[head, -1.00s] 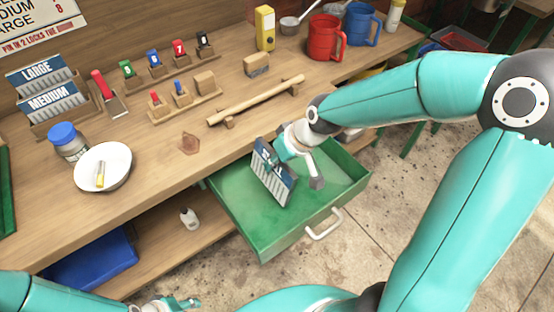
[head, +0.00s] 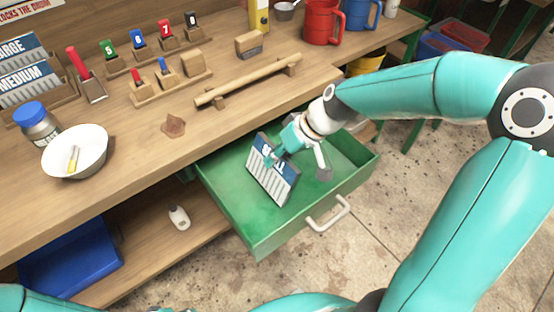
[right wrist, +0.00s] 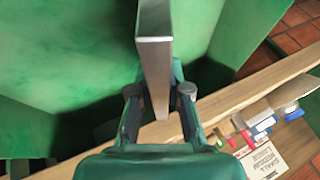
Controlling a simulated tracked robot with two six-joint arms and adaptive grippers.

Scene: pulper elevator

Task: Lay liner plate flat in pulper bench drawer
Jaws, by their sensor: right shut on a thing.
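The liner plate (head: 273,182), dark blue on top with pale slotted bars below, stands tilted on edge inside the open green drawer (head: 228,209). My right gripper (head: 276,157) is shut on its upper part. In the right wrist view the plate (right wrist: 155,55) shows edge-on as a grey slab between the two fingers (right wrist: 160,95). I cannot tell whether its lower edge touches the drawer floor. My left gripper is out of view; only a bit of my left arm shows at the bottom left.
The rest of the drawer floor is bare. The wooden bench (head: 130,180) lies behind it, with a white bowl (head: 90,148), a slotted rack (head: 22,85) and a wooden bar (head: 250,80). The drawer's white handle (head: 328,215) faces the open floor.

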